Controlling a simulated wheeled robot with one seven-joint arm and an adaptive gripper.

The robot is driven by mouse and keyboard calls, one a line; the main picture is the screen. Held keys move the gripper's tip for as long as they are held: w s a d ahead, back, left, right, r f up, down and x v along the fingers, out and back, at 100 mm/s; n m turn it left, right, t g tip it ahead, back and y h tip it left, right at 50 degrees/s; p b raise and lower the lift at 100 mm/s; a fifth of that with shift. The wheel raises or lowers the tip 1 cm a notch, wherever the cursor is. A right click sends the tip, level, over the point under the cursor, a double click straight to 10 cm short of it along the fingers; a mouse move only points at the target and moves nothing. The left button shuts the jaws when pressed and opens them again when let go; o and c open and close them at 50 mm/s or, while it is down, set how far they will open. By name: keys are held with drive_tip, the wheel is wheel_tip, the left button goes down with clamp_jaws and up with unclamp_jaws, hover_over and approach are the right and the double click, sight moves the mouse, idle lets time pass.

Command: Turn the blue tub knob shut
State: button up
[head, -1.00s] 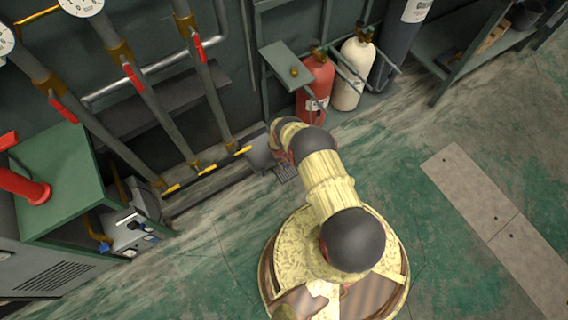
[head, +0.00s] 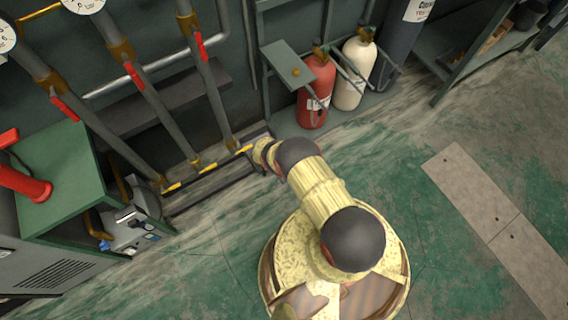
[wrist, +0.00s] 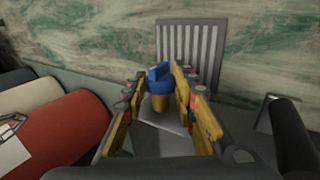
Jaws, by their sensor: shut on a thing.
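The blue tub knob (wrist: 160,76) shows in the wrist view, a blue bar handle on a round blue collar above a yellow-brass stem. My gripper (wrist: 163,88) has its yellow-padded fingers on either side of the knob and is shut on it. The exact contact of the pads is hard to see.
A red cylinder (head: 315,92) and a cream cylinder (head: 356,75) stand by the wall, right of my arm. Pipes with red levers (head: 133,74) run down on the left. A slotted grate (wrist: 190,50) lies beyond the knob. Open floor (head: 420,170) lies right.

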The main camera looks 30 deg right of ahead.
idle(0.3)
drive_tip(key=o, duration=1.1)
drive_tip(key=shift+a+r, duration=0.1)
drive_tip(key=shift+w+a+r, duration=0.1)
drive_tip(key=shift+a+r, duration=0.25)
drive_tip(key=shift+r, duration=0.25)
drive_tip(key=v, duration=1)
drive_tip(key=shift+a+r, duration=0.1)
drive_tip(key=shift+a, duration=0.05)
